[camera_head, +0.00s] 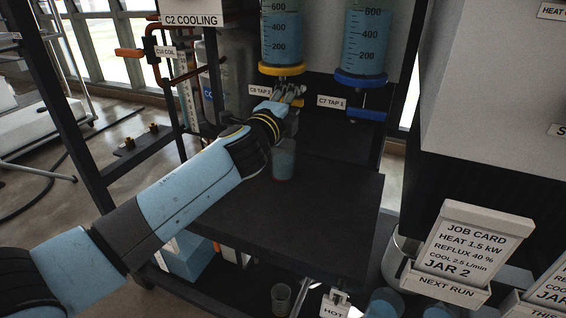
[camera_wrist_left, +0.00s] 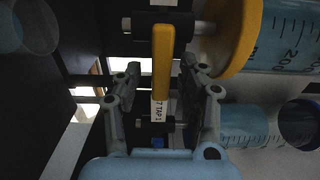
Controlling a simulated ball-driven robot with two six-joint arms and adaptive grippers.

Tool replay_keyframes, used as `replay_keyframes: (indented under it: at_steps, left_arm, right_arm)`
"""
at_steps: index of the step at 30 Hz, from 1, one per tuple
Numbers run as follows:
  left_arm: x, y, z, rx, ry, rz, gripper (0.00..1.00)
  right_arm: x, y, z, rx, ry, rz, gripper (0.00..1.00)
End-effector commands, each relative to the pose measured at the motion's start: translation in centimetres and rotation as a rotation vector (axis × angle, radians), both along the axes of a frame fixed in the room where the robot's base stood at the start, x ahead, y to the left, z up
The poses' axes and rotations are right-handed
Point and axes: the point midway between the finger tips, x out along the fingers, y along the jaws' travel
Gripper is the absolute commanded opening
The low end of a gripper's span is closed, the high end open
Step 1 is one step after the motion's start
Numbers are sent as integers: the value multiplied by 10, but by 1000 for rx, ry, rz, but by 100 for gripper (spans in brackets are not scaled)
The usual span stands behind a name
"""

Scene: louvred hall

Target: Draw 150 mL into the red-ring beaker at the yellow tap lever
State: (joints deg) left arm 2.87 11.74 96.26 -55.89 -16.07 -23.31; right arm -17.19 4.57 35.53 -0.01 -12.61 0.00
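The red-ring beaker (camera_head: 284,164) stands upright on a black shelf (camera_head: 325,205), below the left tap. It looks bluish inside, with reddish colour near its base; I cannot read a level. Above is a graduated cylinder (camera_head: 281,35) of blue liquid with a yellow collar (camera_head: 282,70). In the left wrist view the yellow tap lever (camera_wrist_left: 162,62) lies between the two fingers of my left gripper (camera_wrist_left: 160,68), which are open with a gap on each side. My right gripper is not in view.
A second cylinder (camera_head: 366,40) with a blue collar and blue lever (camera_head: 366,114) hangs to the right. A job card (camera_head: 466,245) stands at lower right. A dark frame post and copper-coloured pipework (camera_head: 150,50) stand left. The shelf's front is clear.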

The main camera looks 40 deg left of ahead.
Motion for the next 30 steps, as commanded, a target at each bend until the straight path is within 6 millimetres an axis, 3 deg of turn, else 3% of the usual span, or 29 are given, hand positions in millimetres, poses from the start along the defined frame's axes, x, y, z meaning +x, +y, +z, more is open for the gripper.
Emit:
replay_keyframes:
  at_steps: [17,30]
  left_arm:
    - [-63,-15,-1,2,0,-1,40]
    - [-71,-17,0,1,0,-1,40]
  right_arm:
    - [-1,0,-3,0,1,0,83]
    - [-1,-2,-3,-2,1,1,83]
